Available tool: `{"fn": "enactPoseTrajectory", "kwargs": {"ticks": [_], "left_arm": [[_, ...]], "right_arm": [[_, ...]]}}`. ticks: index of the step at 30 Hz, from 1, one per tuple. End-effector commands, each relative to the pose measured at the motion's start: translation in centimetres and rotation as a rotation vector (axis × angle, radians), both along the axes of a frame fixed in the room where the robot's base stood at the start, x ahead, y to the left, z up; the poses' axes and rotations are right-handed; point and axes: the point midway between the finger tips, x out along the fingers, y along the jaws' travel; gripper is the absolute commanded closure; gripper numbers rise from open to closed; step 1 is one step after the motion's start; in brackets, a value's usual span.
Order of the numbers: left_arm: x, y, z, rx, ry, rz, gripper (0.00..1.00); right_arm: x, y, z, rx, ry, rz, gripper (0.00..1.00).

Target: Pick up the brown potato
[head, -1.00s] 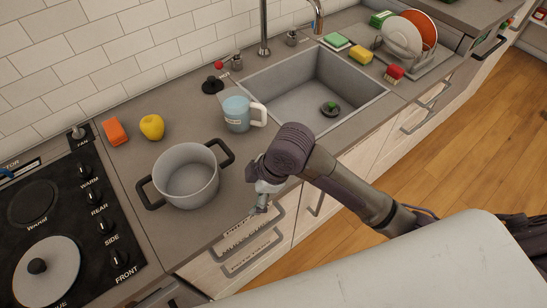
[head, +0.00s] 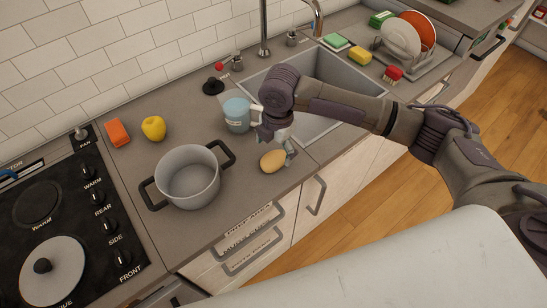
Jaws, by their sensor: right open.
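The brown potato (head: 272,161) is a tan, oval thing lying on the grey counter, right of the pot and near the counter's front edge. My right gripper (head: 284,153) is just beyond it, at its upper right in the head view, pointing down with its fingers low over the counter. The gripper is open and holds nothing. I cannot tell whether a finger touches the potato. My wrist hides part of the gripper. My left gripper is out of view.
A grey pot (head: 188,177) with dark handles stands left of the potato. A blue mug (head: 237,114) stands close behind the gripper. A yellow apple (head: 154,128) and an orange sponge (head: 117,133) lie farther left. The sink (head: 335,79) is behind my arm.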

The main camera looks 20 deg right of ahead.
Motion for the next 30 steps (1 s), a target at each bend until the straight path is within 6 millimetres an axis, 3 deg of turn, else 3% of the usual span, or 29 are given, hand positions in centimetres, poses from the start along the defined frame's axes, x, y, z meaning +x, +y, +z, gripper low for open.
{"fn": "enactPoseTrajectory", "kwargs": {"ticks": [8, 16, 25, 30], "left_arm": [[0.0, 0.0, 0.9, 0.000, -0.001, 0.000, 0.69], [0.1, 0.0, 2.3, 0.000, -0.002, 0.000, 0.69], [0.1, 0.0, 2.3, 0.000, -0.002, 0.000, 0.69], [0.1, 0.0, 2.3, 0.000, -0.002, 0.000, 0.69]], "right_arm": [[0.3, 0.1, -2.1, 0.000, 0.001, -0.001, 0.09], [1.1, 0.3, -5.8, 0.000, 0.001, 0.000, 0.09], [1.2, 0.3, -6.6, 0.000, -0.001, 0.001, 0.09], [1.2, 0.3, -6.5, 0.000, -0.002, 0.000, 0.35]]}}
